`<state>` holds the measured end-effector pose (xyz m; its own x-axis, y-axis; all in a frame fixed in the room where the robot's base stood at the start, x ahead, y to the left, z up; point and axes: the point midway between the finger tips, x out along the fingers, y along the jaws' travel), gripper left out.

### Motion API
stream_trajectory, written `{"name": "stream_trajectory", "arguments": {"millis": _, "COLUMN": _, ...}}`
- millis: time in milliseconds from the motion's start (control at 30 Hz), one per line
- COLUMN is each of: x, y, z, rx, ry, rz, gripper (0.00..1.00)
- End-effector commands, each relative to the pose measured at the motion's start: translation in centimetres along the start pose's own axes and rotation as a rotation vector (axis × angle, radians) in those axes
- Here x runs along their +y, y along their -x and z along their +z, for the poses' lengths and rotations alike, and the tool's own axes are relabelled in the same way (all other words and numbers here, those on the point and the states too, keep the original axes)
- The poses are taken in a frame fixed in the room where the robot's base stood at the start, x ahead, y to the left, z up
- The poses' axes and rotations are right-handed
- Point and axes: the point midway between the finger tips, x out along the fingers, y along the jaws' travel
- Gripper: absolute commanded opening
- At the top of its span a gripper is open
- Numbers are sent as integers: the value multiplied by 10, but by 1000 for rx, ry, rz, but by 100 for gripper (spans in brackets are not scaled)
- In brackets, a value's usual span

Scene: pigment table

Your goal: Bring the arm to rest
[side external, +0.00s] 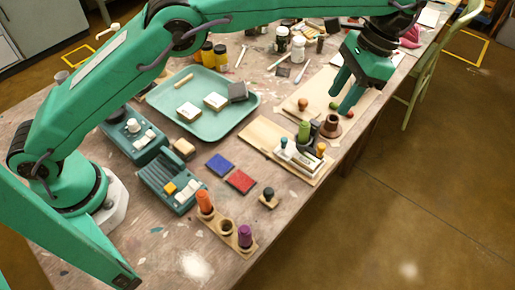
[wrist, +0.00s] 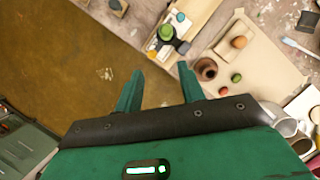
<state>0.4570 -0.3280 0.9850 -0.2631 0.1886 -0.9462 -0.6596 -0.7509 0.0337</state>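My gripper (side external: 343,97) hangs at the end of the raised green arm over the right edge of the table (side external: 115,255). Its two green fingers point down and stand apart, with nothing between them. In the wrist view my gripper (wrist: 160,72) also shows its fingers spread, with bare floor between and beyond them. A brown pot (side external: 330,127) stands on the table close below the fingers. How high the fingertips are above the table is hard to tell.
A wooden board (side external: 262,132) bears a green cylinder (side external: 304,131) and several small pieces. A teal tray (side external: 160,94) holds pale blocks. An orange cylinder (side external: 205,202) and a purple one (side external: 245,236) stand in a rack. A green chair (side external: 436,62) is beyond the right edge.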

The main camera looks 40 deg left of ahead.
Motion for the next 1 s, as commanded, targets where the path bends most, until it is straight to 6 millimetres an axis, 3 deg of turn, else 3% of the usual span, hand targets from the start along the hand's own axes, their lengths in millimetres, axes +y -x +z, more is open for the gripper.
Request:
{"name": "stream_trajectory", "arguments": {"millis": 200, "x": -30, "y": 29, "z": 35, "rx": 82, "ry": 70, "rz": 10, "gripper": 39}}
{"name": "stream_trajectory", "arguments": {"millis": 500, "x": -66, "y": 54, "z": 90, "rx": 194, "ry": 168, "rz": 16, "gripper": 39}}
{"name": "stream_trajectory", "arguments": {"millis": 1000, "x": -102, "y": 62, "z": 194, "rx": 378, "ry": 334, "rz": 10, "gripper": 39}}
